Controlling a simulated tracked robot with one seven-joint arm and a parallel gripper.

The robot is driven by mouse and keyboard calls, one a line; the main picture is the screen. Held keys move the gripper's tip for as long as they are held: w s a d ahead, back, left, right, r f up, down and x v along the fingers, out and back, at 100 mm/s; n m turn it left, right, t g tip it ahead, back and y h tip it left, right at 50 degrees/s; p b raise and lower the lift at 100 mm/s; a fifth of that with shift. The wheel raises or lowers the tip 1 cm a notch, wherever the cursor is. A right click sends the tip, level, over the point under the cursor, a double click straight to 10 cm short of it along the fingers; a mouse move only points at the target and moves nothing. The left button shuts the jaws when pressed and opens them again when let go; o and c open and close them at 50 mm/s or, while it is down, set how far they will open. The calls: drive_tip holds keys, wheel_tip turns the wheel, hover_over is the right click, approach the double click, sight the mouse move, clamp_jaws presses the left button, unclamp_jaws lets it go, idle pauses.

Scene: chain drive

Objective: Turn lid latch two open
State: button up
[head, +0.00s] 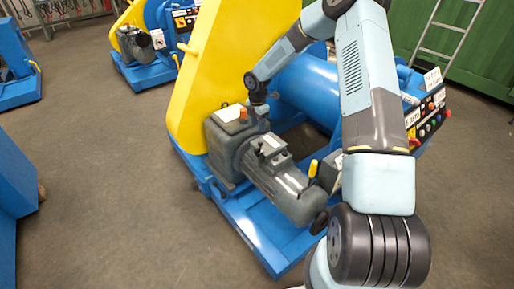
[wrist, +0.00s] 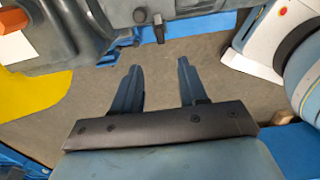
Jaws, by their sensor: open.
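My gripper (wrist: 158,68) is open and empty in the wrist view, its two blue-grey fingers apart over grey floor. A small dark latch-like tab (wrist: 158,28) hangs from the edge of a grey housing (wrist: 100,50), just beyond the gap between the fingertips and apart from them. I cannot tell for sure whether it is lid latch two. In the head view my wrist reaches down behind the grey gearbox (head: 228,140), close to the yellow chain guard (head: 205,70); the fingers are hidden there.
The grey motor (head: 285,185) and a yellow-tipped lever (head: 313,168) sit on the blue base frame (head: 260,235). A blue drum (head: 308,90) is behind, and a button panel (head: 428,120) is at right. Open floor (head: 110,190) lies to the left.

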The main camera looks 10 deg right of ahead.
sight(257, 149)
wheel_tip(257, 149, down, 13)
drive_tip(key=shift+f, duration=0.2)
idle(0.4)
drive_tip(key=shift+c, duration=0.3)
clamp_jaws()
